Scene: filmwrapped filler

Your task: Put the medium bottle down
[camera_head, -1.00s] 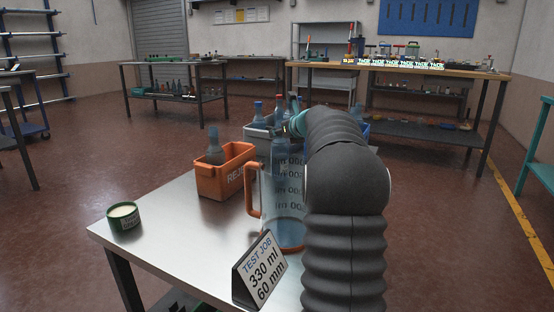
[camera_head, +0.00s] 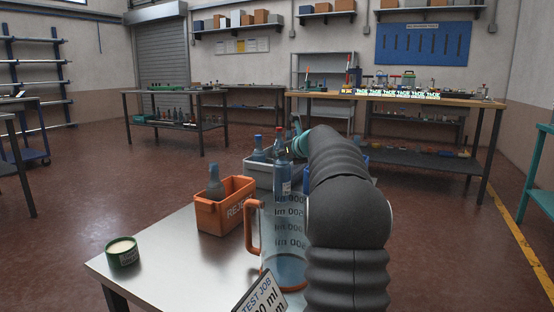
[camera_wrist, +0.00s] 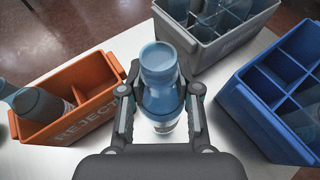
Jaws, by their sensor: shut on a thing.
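A blue translucent bottle with a blue cap (camera_wrist: 160,62) is upright between the fingers of my gripper (camera_wrist: 160,98) in the wrist view. The fingers are shut on its body from both sides. A pale label shows low on it. Whether its base touches the table is hidden. In the head view a blue bottle (camera_head: 283,178), apparently this one, shows behind the measuring jug (camera_head: 284,240). My gripper is mostly hidden there by my arm. The steel table (camera_head: 180,252) lies below.
The orange REJECT bin (camera_wrist: 62,118) with a bottle in it stands left. A grey divided crate (camera_wrist: 192,52) holding bottles is behind. A blue divided crate (camera_wrist: 262,118) is right. A green tin (camera_head: 122,252) and a TEST JOB sign (camera_head: 262,296) stand nearer.

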